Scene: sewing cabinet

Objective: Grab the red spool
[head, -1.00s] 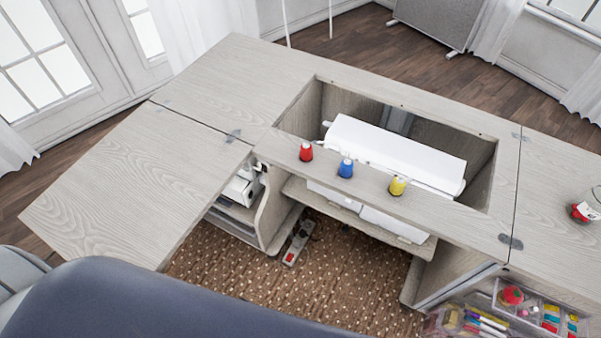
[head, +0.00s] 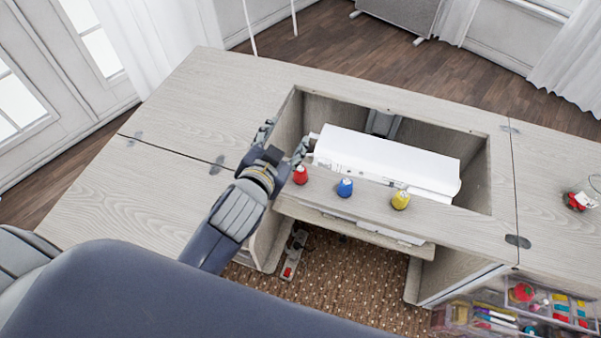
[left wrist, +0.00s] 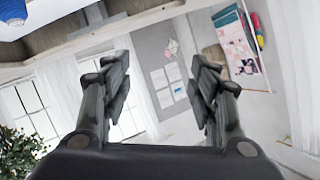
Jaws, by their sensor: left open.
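The red spool (head: 300,175) stands upright on the front strip of the sewing cabinet top (head: 450,222), at the left end of a row with a blue spool (head: 345,188) and a yellow spool (head: 400,200). My left gripper (head: 285,134) is open and empty, just left of and behind the red spool in the head view. In the left wrist view its two fingers (left wrist: 160,85) are spread with nothing between them. The red spool is not visible there; part of a blue thing (left wrist: 14,24) shows at the top left corner. My right gripper is not in view.
Behind the spools is a recessed opening holding a white sewing machine (head: 385,160). A red pincushion-like item (head: 578,201) sits on the right leaf. Open bins of sewing supplies (head: 530,305) are at the lower right. The left leaf (head: 120,195) is bare.

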